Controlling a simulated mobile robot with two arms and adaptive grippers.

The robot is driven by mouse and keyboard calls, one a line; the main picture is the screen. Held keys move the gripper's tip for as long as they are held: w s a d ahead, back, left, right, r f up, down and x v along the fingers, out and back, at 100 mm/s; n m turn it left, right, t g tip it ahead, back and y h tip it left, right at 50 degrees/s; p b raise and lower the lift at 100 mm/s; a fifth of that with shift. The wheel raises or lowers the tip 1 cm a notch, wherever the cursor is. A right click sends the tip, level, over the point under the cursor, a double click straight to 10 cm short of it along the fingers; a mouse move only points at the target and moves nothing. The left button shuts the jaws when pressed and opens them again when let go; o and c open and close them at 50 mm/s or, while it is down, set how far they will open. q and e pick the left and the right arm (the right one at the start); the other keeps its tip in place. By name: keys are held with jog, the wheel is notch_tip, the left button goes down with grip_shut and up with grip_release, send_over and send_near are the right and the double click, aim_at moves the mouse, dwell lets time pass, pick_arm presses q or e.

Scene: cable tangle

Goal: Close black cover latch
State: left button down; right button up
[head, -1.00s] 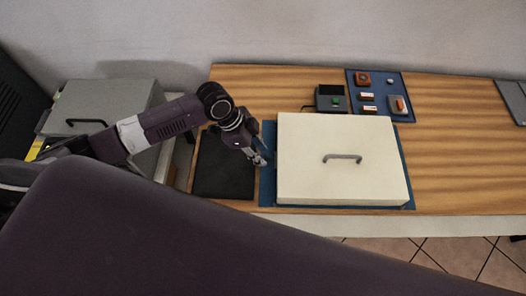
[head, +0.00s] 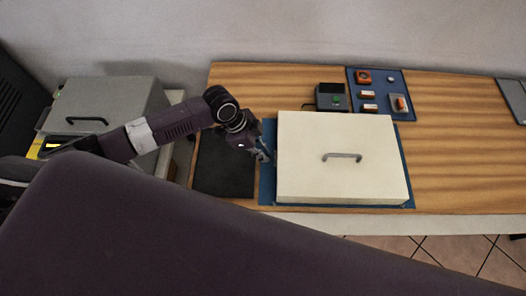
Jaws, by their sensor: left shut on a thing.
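A cream box-shaped cover (head: 310,180) with a grey handle (head: 342,156) on top sits on a blue mat (head: 267,190). My left gripper (head: 264,154) is at the left side of this cover, over the mat's left strip. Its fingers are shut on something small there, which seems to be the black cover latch. The latch is mostly hidden by the fingers and too small to make out, so I cannot tell its position. The cover looks seated flat. My right gripper is not in view.
A flat black pad (head: 225,165) lies left of the mat, beneath my left forearm. A dark device with a green button (head: 337,97) and a blue tray (head: 385,78) of small parts stand behind the cover. A grey box (head: 105,95) is far left.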

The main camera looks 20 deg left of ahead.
pick_arm(q)
jog(key=shift+w+d+r, duration=0.1)
jog(key=shift+w+d, duration=0.15)
jog(key=shift+d, duration=0.55)
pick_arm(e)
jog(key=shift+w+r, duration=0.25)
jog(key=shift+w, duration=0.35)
pick_arm(q)
jog(key=c, duration=2)
grip_release()
jog(key=shift+o, duration=0.2)
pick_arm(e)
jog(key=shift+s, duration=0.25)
pick_arm(q)
jog(key=v, duration=1.2)
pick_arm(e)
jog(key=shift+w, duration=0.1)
